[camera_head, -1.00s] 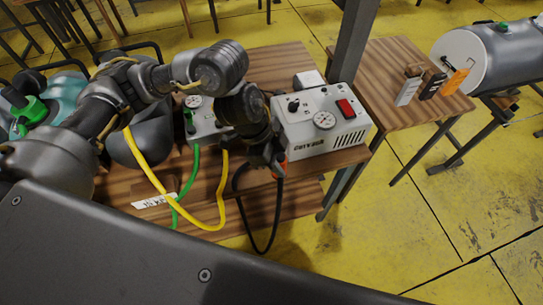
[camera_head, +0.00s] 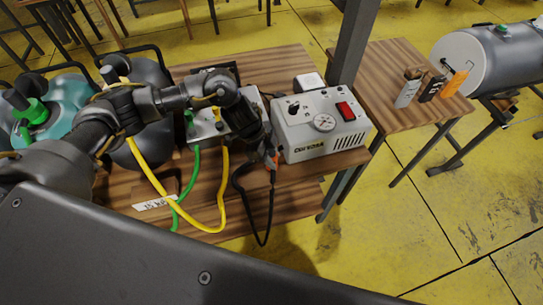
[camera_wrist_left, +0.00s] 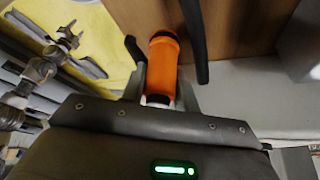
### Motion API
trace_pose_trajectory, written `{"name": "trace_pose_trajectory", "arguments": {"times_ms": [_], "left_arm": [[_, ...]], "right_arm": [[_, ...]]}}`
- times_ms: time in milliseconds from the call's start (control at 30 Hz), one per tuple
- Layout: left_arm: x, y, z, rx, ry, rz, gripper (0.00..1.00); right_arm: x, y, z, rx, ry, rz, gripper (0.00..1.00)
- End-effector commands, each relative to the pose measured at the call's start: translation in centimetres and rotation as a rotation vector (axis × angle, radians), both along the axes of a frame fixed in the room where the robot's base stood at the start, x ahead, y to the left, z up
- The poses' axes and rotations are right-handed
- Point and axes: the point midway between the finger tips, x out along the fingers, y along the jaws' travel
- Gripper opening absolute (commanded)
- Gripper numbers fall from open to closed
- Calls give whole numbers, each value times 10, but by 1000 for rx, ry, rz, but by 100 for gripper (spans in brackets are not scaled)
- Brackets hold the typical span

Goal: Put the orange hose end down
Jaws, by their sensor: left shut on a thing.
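My left gripper (camera_head: 272,158) is shut on the orange hose end (camera_head: 274,163), at the left front corner of the white pump box (camera_head: 322,122). I cannot tell whether the hose end touches the tabletop.
A second grey box (camera_head: 208,125) with green and yellow hoses stands left of the pump box. Dark and teal round tanks (camera_head: 65,98) are at the left. A grey post (camera_head: 352,45) rises behind the pump box. A side table (camera_head: 400,65) holds small upright items.

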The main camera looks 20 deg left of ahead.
Motion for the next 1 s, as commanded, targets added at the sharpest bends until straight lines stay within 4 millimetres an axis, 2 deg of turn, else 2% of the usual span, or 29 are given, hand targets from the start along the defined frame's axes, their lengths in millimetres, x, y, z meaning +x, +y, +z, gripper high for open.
{"name": "trace_pose_trajectory", "arguments": {"times_ms": [367, 400, 567, 833, 1000], "left_arm": [[0, 0, -4, -1, -1, 0, 4], [0, 0, -5, -1, -1, 0, 31], [0, 0, -4, -1, -1, 0, 52], [0, 0, -3, -1, -1, 0, 52], [1, 5, 9, -1, -3, -1, 52]], "right_arm": [[0, 3, -1, 3, 0, -1, 54], [0, 3, -1, 3, 0, -1, 54], [0, 3, -1, 3, 0, -1, 54], [0, 2, 0, 2, -1, -1, 54], [0, 1, -1, 1, -1, 0, 54]]}}
